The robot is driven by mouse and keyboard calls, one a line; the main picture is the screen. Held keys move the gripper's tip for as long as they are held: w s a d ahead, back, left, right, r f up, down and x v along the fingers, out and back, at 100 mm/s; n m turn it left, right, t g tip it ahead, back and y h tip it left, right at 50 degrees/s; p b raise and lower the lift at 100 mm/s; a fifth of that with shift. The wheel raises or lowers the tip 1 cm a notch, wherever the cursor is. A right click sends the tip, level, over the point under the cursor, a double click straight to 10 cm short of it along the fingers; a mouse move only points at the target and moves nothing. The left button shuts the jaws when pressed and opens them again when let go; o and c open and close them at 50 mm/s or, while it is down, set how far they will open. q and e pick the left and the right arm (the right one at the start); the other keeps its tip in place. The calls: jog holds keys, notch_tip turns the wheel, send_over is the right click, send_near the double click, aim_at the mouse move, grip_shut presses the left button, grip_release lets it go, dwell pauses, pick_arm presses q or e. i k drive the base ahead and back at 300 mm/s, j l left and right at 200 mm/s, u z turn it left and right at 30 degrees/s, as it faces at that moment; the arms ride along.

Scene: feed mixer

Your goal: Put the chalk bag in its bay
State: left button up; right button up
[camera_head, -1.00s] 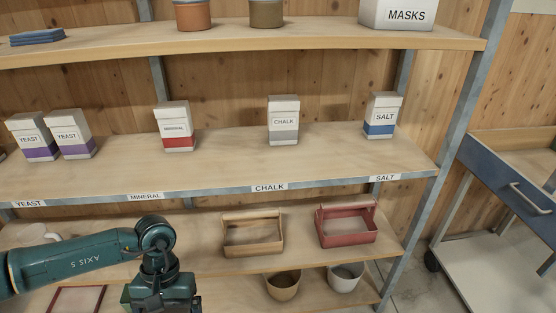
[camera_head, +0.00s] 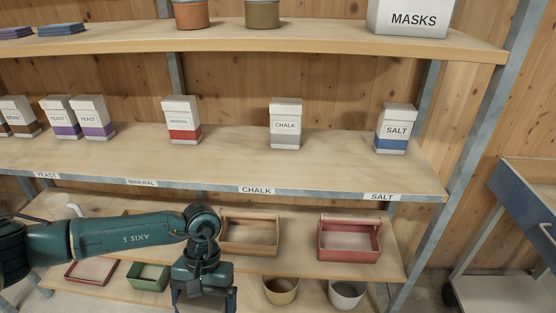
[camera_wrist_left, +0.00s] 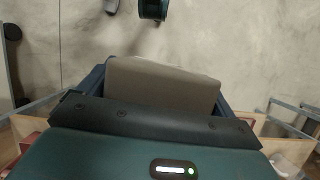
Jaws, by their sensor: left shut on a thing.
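My left gripper (camera_head: 203,294) is low in the head view, in front of the shelf and below the middle board's front edge. Its fingertips are cut off by the frame. In the left wrist view it is shut on a plain grey-brown, box-shaped bag (camera_wrist_left: 165,85); no label shows on that face, so I cannot read whether it is chalk. A white and grey bag marked CHALK (camera_head: 286,125) stands upright on the middle board, behind the CHALK label (camera_head: 256,190). Bare board lies in front of it. My right gripper is not in view.
A mineral bag (camera_head: 183,121) stands left of the chalk bag and a salt bag (camera_head: 396,128) right, with bare board between. Yeast bags (camera_head: 93,118) stand further left. The upper board (camera_head: 330,42) overhangs. A wooden carrier (camera_head: 249,235) and red carrier (camera_head: 348,241) sit below.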

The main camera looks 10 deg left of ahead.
aim_at(263, 155)
jog(key=i+l, duration=0.1)
jog(key=l, duration=0.9)
jog(key=i+l, duration=0.15)
jog(key=l, duration=0.35)
